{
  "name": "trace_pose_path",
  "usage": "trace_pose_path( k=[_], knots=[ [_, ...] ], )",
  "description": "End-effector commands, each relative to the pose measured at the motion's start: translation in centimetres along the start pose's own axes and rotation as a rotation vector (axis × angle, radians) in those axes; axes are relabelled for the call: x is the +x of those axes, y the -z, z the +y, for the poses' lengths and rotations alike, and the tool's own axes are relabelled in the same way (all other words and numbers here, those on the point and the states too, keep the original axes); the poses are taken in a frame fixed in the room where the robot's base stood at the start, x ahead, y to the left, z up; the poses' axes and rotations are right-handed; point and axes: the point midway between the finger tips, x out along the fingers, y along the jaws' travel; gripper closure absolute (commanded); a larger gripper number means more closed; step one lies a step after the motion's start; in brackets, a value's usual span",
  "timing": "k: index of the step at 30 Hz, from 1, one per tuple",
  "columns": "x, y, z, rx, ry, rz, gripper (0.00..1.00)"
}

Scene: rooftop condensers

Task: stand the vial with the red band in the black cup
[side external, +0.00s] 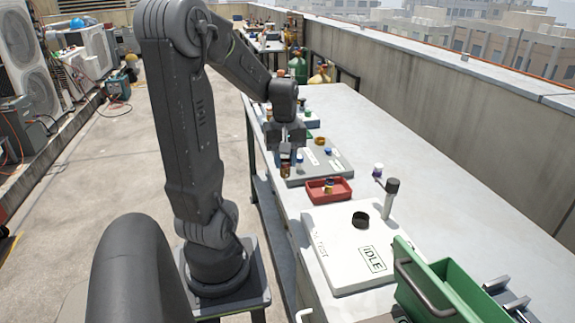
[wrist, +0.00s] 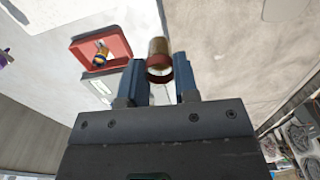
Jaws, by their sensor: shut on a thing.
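My gripper (side external: 287,156) is shut on the vial with the red band. In the wrist view the vial (wrist: 158,52) stands out between the two blue fingers (wrist: 159,80), with its red band close to them. In the side view the brownish vial (side external: 285,170) shows small below the fingers, by the near edge of a grey board; I cannot tell whether it touches anything. The black cup appears as a dark round opening (side external: 360,220) in the top of the white box marked IDLE (side external: 335,245). It looks empty and lies right of and nearer than my gripper.
A red tray (side external: 343,196) holding a small vial with blue and yellow (side external: 329,186) lies between my gripper and the white box. A black-topped post (side external: 389,200) and a purple-capped jar (side external: 378,170) stand beside the box. A green bin (side external: 445,285) stands at the near end.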

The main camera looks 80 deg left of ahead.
Motion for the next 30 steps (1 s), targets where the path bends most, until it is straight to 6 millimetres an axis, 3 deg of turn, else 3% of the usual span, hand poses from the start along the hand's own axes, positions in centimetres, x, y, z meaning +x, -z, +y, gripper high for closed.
trace_pose_path(
  k=[5, 9, 15, 21, 30],
  knots=[
    [0.8, -1.4, 5.8, 0.152, 0.003, -0.004, 0.94],
    [1.8, -3.9, 10.8, 0.279, 0.002, -0.003, 0.94],
    [3.3, -7.8, 16.0, 0.417, 0.002, -0.002, 0.94],
    [4.0, -9.9, 18.1, 0.473, 0.000, 0.000, 0.94],
    [5.8, -10.1, 18.2, 0.477, 0.002, -0.002, 0.94]
  ],
)
